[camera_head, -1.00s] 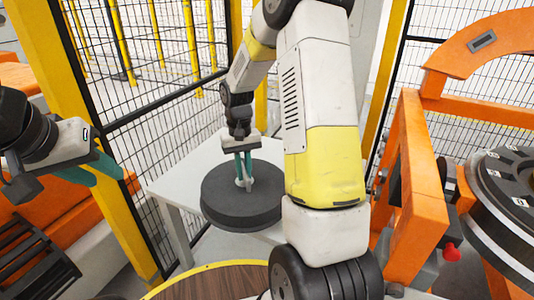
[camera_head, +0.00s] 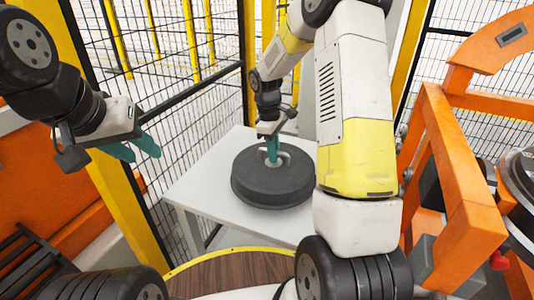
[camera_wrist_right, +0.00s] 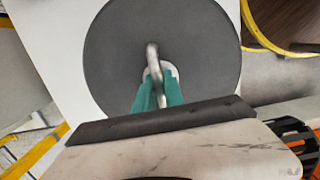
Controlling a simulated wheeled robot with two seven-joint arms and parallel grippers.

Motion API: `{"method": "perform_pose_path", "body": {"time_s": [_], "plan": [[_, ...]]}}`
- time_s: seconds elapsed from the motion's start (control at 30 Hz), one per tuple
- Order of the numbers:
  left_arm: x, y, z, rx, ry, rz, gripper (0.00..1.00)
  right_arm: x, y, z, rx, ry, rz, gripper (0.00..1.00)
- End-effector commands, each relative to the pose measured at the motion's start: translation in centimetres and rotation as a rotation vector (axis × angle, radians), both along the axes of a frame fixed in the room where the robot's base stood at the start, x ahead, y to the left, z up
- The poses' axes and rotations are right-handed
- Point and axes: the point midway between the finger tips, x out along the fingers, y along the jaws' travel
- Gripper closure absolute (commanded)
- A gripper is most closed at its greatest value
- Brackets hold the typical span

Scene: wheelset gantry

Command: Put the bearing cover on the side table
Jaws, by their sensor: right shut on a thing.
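The bearing cover (camera_head: 262,192) is a thick dark grey disc with a light metal handle (camera_head: 285,158) on top. It lies flat over the white side table (camera_head: 197,190) in the head view; whether it touches the top I cannot tell. My right gripper (camera_head: 272,158) comes from above, its teal fingers shut on the handle. The wrist view shows the cover (camera_wrist_right: 120,55) below the fingers (camera_wrist_right: 158,90), with the white table top (camera_wrist_right: 60,40) beyond it. My left gripper (camera_head: 135,150) is empty, with its teal fingers apart, left of the table.
A yellow-framed mesh fence (camera_head: 190,110) stands behind and left of the table. An orange gantry frame (camera_head: 455,200) stands at the right. A round wooden surface with a yellow rim (camera_head: 230,270) is in front. Bare table top shows left of the cover.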

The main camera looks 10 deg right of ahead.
Motion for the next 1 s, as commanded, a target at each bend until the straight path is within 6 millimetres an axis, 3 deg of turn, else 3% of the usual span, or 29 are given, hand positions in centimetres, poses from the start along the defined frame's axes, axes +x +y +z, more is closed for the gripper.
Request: {"method": "perform_pose_path", "body": {"time_s": [0.37,0.73,0.77,0.83,1.0], "plan": [[0.0,0.0,0.0,0.0,0.0,0.0,0.64,0.0,0.0,-4.0,0.0,0.0,-0.001,1.0],[0.0,0.0,0.0,0.0,0.0,0.0,0.64,0.1,0.0,-4.4,0.001,-0.002,-0.002,1.0],[0.0,0.0,0.0,0.0,0.0,0.0,0.64,0.0,0.0,-4.4,0.0,-0.002,-0.002,0.81],[0.0,0.0,0.0,0.0,0.0,0.0,0.64,0.0,0.0,-4.4,0.0,-0.002,-0.002,0.67],[0.0,0.0,0.0,0.0,0.0,0.0,0.64,0.0,0.0,-4.4,0.0,-0.002,-0.002,0.65]]}}
